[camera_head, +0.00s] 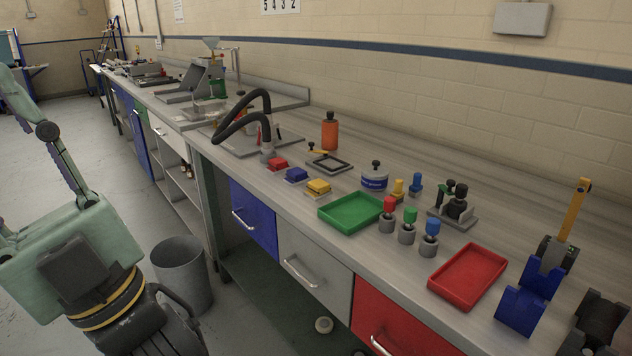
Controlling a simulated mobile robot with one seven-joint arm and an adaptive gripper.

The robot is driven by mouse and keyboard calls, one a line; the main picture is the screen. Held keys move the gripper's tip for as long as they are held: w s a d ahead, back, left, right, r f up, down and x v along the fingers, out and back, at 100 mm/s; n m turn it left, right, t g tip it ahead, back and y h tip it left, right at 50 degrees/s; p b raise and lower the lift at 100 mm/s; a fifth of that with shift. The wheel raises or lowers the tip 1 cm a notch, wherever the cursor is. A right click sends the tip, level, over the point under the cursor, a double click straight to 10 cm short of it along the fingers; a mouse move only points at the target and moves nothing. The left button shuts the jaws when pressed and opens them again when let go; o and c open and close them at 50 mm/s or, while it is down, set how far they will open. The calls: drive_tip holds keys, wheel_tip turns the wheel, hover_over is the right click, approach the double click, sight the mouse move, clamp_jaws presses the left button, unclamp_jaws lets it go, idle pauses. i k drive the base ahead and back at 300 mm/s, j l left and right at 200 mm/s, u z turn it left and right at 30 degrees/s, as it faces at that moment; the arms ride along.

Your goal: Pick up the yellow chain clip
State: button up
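A small yellow block (318,187), which looks like the yellow chain clip, sits on the workbench near its front edge. It is at the right end of a short row with a blue block (297,175) and a red block (277,164). Nothing touches it from above. My gripper (172,335) is at the bottom left, dark and cut off by the frame's lower edge. It is in front of the bench, well left of and apart from the yellow block. Its fingertips are not clearly visible, so its opening cannot be told.
A green tray (350,211) lies right of the yellow block, with a blue-white tin (374,178) behind it. A black frame (328,163) lies behind the blocks. A black hose (244,112) arches to the left. A grey bin (181,272) stands on the floor beside my gripper.

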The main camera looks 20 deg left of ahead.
sight(316, 188)
drive_tip(key=i+j+z, duration=0.2)
drive_tip(key=j, duration=1)
drive_tip(key=j+z, duration=0.2)
drive_tip(key=j, duration=0.95)
